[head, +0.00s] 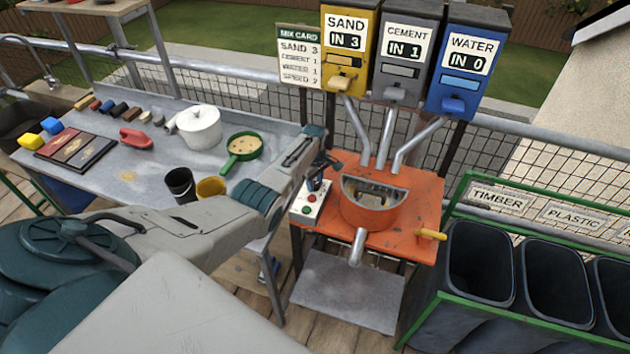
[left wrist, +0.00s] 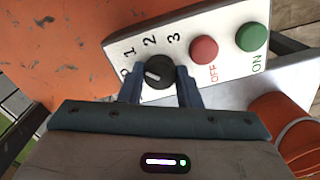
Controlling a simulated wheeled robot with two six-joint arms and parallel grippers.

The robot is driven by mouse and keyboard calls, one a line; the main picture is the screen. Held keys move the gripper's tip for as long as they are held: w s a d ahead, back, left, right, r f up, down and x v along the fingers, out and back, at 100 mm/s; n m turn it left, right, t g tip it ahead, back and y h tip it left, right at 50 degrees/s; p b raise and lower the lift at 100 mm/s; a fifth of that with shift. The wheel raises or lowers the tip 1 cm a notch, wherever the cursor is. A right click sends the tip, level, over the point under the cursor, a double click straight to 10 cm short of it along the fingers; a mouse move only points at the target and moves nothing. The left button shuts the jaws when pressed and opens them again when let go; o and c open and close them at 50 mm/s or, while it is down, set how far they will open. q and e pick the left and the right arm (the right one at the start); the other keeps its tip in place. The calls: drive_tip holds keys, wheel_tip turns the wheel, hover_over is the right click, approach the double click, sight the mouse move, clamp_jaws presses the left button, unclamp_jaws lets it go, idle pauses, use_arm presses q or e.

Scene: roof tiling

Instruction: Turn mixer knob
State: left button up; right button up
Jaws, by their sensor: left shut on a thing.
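The mixer (head: 370,212) is an orange drum on an orange table, with a white control box (head: 305,214) at its left. In the left wrist view, the control panel (left wrist: 120,49) has a black knob (left wrist: 159,72), a red OFF button (left wrist: 204,49) and a green ON button (left wrist: 252,37). The numbers 1, 2 and 3 show around the knob; a further mark at the left is partly hidden. The knob's white pointer faces left, near the low end of the dial. My left gripper (left wrist: 160,88) is shut on the knob. My right gripper is out of view.
The mix card (head: 300,60) reads sand 3, cement 1, water 1, speed 2. The sand (head: 347,45), cement (head: 405,52) and water (head: 465,60) dispensers read IN 3, IN 1 and IN 0. A grey workbench (head: 130,172) stands left; dark bins (head: 480,262) stand right.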

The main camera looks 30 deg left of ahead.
sight(315, 184)
use_arm(q)
drive_tip(key=shift+w+r, duration=0.1)
drive_tip(key=shift+r, duration=0.05)
idle(0.3)
drive_tip(key=o, duration=1)
drive_tip(key=shift+c, duration=0.2)
drive_tip(key=shift+r, duration=0.55)
wheel_tip(315, 184, up, 10)
drive_tip(key=b, duration=0.2)
drive_tip(key=shift+f, duration=0.2)
drive_tip(key=shift+f, duration=0.1)
